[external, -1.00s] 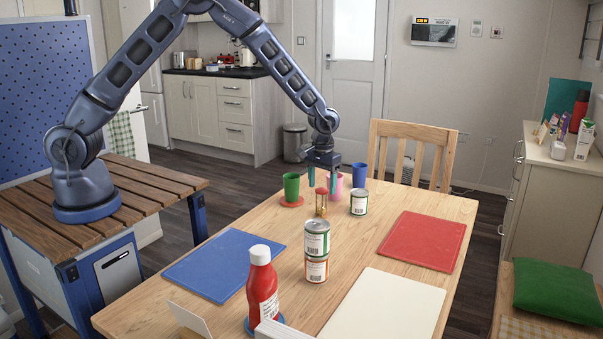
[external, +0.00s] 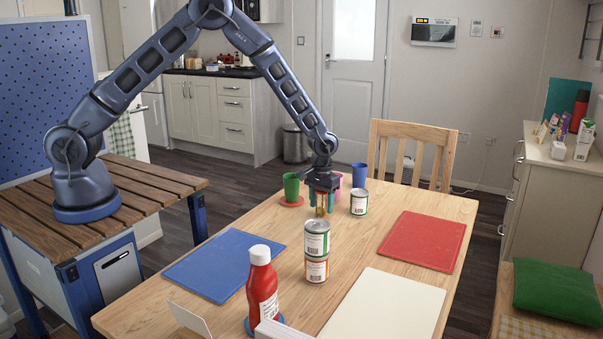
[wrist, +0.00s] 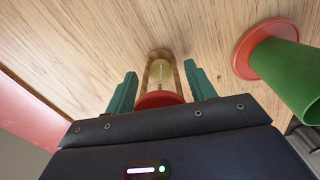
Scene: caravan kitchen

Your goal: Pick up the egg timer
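The egg timer (external: 320,204) is a small sand glass with a red top and wooden frame, standing on the table among the cups and cans. In the wrist view the egg timer (wrist: 161,75) lies between my two teal fingers, its red cap nearest the palm. My gripper (external: 321,200) has come down over it from above. In the wrist view my gripper (wrist: 161,88) is open, with a gap showing between each finger and the timer.
A pink cup (external: 338,181) and a blue cup (external: 359,174) are behind. A can (external: 359,202) stands close right; stacked cans (external: 317,250) stand in front.

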